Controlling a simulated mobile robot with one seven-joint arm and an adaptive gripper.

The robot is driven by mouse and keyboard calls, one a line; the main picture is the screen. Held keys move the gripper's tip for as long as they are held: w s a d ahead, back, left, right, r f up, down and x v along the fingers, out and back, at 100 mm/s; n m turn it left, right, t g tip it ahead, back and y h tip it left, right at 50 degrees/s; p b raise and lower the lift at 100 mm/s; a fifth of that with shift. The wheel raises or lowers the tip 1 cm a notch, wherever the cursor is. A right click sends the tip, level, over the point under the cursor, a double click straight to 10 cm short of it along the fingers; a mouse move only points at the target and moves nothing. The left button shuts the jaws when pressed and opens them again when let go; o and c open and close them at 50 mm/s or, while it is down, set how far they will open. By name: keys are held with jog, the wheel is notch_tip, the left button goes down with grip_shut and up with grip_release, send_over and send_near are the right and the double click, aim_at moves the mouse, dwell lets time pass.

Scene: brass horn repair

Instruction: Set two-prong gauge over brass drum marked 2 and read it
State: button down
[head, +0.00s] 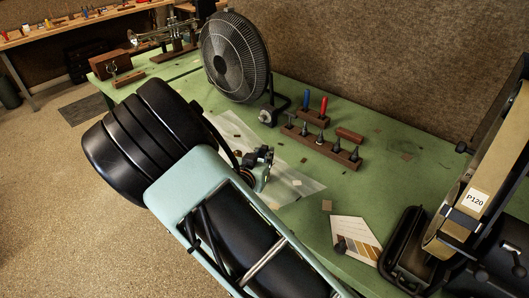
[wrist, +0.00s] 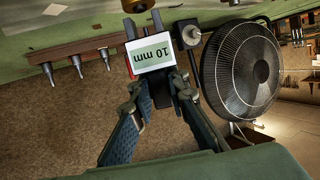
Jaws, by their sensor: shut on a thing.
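My gripper (wrist: 158,95) is shut on a dark gauge (wrist: 186,62). The gauge carries a white and green label reading "10 mm", upside down in the wrist view. In the head view the gauge (head: 262,156) shows as small dark blocks above the green bench, partly behind my arm. No drum marked 2 can be made out.
A black fan (head: 236,57) stands behind the gauge. A wooden rack (head: 318,145) of dark tips, a second rack with red and blue handles (head: 313,116), and a sample card (head: 356,238) lie to the right. A belt sander (head: 480,190) labelled P120 stands far right.

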aim_at(264, 146)
jog(key=shift+f+b, duration=0.45)
jog(key=shift+f, duration=0.1)
dwell(0.9)
jog(key=shift+r+p, duration=1.95)
jog(key=shift+r, duration=0.65)
jog(key=shift+a, duration=0.15)
